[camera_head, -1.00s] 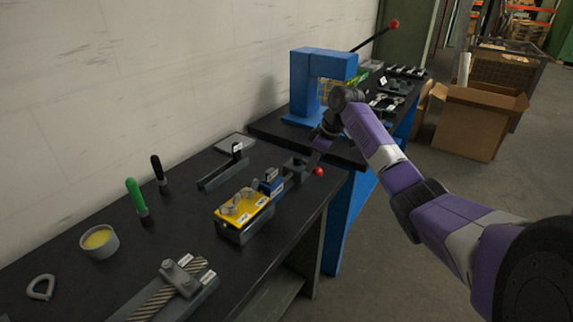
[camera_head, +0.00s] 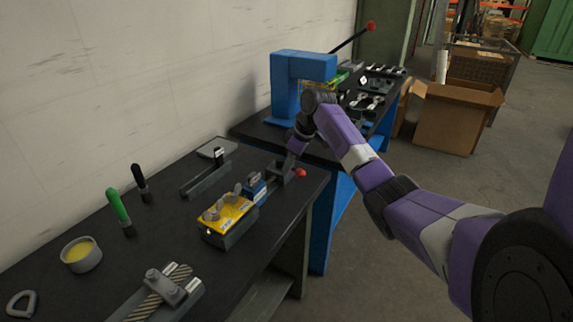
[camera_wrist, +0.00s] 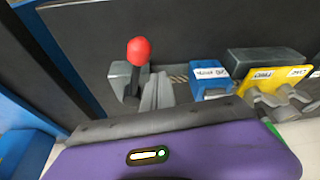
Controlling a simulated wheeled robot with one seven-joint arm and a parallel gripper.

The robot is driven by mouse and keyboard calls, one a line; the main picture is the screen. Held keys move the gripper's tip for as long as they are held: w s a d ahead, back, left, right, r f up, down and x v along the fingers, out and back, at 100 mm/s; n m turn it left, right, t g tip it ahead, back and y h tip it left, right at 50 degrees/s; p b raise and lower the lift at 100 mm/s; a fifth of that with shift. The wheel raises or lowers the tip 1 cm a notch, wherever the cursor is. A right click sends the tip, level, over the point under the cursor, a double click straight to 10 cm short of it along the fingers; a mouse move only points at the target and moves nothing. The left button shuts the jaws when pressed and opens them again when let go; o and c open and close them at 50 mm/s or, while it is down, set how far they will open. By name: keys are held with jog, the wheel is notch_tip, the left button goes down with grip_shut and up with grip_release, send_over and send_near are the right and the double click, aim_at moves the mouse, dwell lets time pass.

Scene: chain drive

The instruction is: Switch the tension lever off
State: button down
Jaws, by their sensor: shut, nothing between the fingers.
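The tension lever is a short dark lever with a red ball knob (camera_head: 300,173) on a grey block at the right end of the near bench. In the wrist view the red knob (camera_wrist: 138,50) stands on its dark stem above the grey block (camera_wrist: 120,80). My gripper (camera_head: 290,160) points down at this block, just behind and left of the knob. In the wrist view grey wedge shapes, apparently my shut fingers (camera_wrist: 158,88), are close beside the stem with nothing between them. Whether they touch the lever cannot be told; the fingertips are partly hidden in the head view.
Beside the block are a blue labelled block (camera_head: 254,187) and a yellow-topped box (camera_head: 228,213). A slotted grey fixture (camera_head: 206,181) lies behind. A blue press (camera_head: 284,85) with another red-knobbed handle stands on the far bench. The front of the near bench has free room.

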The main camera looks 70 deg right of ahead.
jog(key=w+b+v, duration=0.1)
jog(key=w+v, duration=0.1)
jog(key=v, duration=0.7)
jog(key=shift+d+r, duration=0.3)
jog(key=shift+r, duration=0.4)
